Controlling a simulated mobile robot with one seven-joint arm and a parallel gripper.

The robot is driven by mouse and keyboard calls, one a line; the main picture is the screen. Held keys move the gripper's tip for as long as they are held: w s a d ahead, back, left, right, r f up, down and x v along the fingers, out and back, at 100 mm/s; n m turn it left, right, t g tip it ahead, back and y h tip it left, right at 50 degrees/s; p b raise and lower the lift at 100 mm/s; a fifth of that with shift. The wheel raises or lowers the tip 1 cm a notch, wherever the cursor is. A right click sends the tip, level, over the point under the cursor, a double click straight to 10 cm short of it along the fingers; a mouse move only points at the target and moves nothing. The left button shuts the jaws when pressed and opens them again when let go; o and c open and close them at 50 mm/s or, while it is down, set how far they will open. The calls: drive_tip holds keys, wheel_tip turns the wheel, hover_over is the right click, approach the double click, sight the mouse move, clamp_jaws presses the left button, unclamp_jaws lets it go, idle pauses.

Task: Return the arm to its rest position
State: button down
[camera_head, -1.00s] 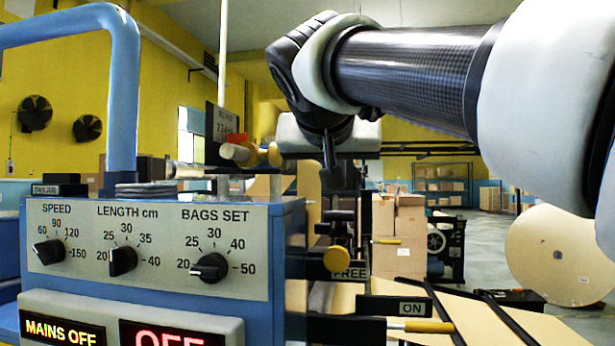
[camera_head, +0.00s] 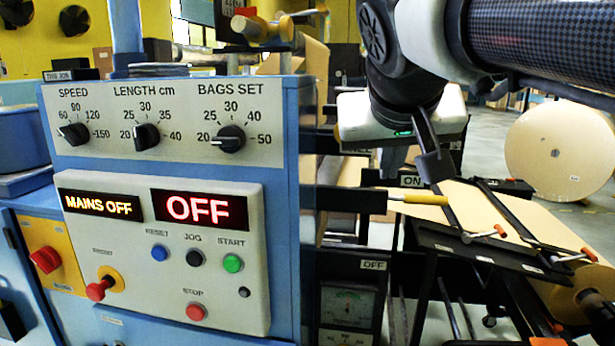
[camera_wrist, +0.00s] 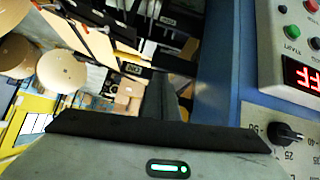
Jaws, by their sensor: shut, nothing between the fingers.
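My gripper (camera_head: 434,165) is at the upper right of the head view, at the end of my arm, which comes in from the top right. Its dark fingers are together and point downward, with nothing between them. A small green light shows on its pale body. It is right of the blue machine's control panel (camera_head: 160,245) and appears in front of the brown paper table; its exact distance from them is unclear. In the wrist view, my gripper's dark fingers (camera_wrist: 165,95) point away between the machine's blue side and the floor area.
The panel carries knobs, buttons and lit MAINS OFF and OFF displays. A yellow-handled lever (camera_head: 420,198) sticks out by the ON label, below my gripper. A large kraft roll (camera_head: 560,150) stands at the right. Black bars with orange tips (camera_head: 500,230) cross the sloping paper table.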

drive_tip(key=s+d+f+g+y, duration=0.1)
drive_tip(key=s+f+g, duration=0.1)
drive_tip(key=s+f, duration=0.75)
drive_tip(key=s+d+f+g+y, duration=0.15)
drive_tip(key=s+f, duration=0.45)
drive_tip(key=f, duration=0.6)
wheel_tip(320, 180, up, 15)
drive_tip(key=p, duration=1.5)
drive_tip(key=shift+w+a+n, duration=0.15)
drive_tip(key=shift+w+n, duration=0.15)
drive_tip(key=shift+w, duration=0.15)
drive_tip(key=shift+h, duration=0.25)
